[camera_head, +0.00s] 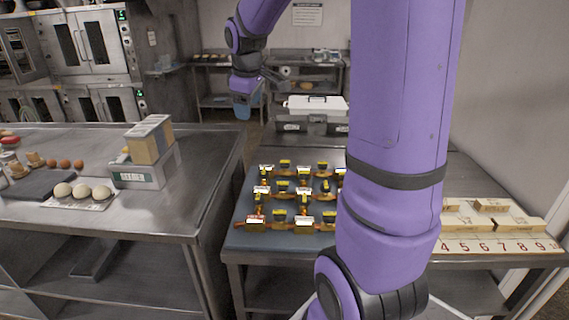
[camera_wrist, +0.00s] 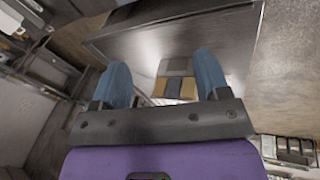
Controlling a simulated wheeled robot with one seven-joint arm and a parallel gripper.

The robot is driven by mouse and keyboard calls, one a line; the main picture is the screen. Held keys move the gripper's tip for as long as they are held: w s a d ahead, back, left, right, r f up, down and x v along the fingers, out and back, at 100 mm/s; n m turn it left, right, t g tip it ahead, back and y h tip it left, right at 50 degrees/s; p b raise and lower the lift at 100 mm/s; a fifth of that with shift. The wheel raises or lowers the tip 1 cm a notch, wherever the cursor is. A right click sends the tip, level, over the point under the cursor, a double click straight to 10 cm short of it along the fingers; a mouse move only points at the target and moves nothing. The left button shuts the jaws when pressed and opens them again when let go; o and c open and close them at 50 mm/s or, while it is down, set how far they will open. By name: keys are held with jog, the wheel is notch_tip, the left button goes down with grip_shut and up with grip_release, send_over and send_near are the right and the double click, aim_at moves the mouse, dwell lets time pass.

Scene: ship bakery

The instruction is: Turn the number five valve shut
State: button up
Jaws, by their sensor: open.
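Several small brass-coloured valves with yellow-and-black tags and white labels (camera_head: 290,197) stand in rows on a blue-grey mat (camera_head: 243,239) on the middle steel table. Their labels are too small to read, so I cannot tell which one is number five. My purple arm hides the right side of the group. My gripper (camera_head: 242,106) is raised beyond the far left of the valves, well apart from them. In the wrist view my gripper (camera_wrist: 162,78) has its two blue fingers spread wide with nothing held between them. No valve can be made out there.
A numbered board (camera_head: 490,245) with wooden blocks lies at the table's right. A white lidded container (camera_head: 316,104) stands behind. The left table (camera_head: 190,215) holds a grey box with cardboard-coloured contents (camera_head: 147,172) and a tray of pale round items (camera_head: 84,199). A gap separates the tables.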

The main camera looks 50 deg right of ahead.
jog(key=w+d+f+n, duration=0.2)
jog(key=w+d+f, duration=0.5)
jog(key=d+f, duration=0.4)
jog(key=n+g, duration=0.1)
jog(key=n, duration=0.1)
send_near(285, 161)
jog(key=x, duration=1)
jog(key=shift+w+d+f, duration=0.1)
jog(key=shift+f, duration=0.2)
jog(key=c, duration=0.9)
